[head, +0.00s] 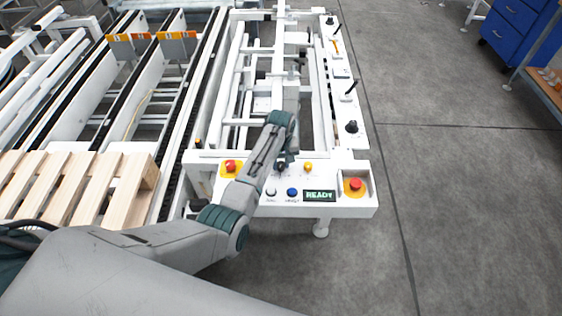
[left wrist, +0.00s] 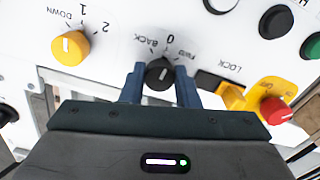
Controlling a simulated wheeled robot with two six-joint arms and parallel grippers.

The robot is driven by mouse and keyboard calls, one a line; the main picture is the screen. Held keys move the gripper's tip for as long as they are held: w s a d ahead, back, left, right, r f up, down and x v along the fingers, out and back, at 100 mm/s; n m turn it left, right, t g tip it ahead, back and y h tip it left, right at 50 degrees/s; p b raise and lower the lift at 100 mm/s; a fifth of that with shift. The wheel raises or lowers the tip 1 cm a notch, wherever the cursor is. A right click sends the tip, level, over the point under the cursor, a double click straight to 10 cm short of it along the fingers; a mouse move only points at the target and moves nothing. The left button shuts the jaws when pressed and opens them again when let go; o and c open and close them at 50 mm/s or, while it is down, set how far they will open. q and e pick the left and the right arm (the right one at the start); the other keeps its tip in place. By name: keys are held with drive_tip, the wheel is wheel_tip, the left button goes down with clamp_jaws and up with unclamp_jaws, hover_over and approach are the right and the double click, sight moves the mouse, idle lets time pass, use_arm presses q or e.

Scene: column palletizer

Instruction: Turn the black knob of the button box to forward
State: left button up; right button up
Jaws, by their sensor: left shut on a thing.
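The button box (head: 330,203) is the white panel at the front of the machine in the head view. Its black knob (left wrist: 158,74) sits between the two blue fingers of my left gripper (left wrist: 160,88) in the left wrist view. The fingers are shut on the knob. The knob's white mark points roughly at the 0 label, between BACK and FWD. In the head view my left gripper (head: 285,161) reaches over the panel's upper edge and partly hides the knob. My right gripper is not in view.
A red emergency button (head: 355,184) and a READY display (head: 319,196) lie on the panel.

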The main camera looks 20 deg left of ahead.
sight(280, 165)
use_arm(q)
drive_tip(key=m+p, duration=0.1)
drive_tip(key=m, duration=0.1)
drive_tip(key=m+p, duration=0.1)
drive_tip(key=m, duration=0.1)
drive_tip(key=shift+a+r+p, duration=0.1)
drive_tip(key=shift+r+p, duration=0.1)
drive_tip(key=shift+p, duration=0.15)
drive_tip(key=shift+f+m+p, duration=0.1)
drive_tip(key=shift+m+p, duration=0.8)
drive_tip(key=shift+m, duration=1.1)
drive_tip(key=o, duration=1)
drive_tip(key=shift+f, duration=0.1)
drive_tip(key=shift+c, duration=0.2)
wheel_tip(280, 165, up, 11)
drive_tip(key=b, duration=0.2)
drive_tip(key=shift+f, duration=0.1)
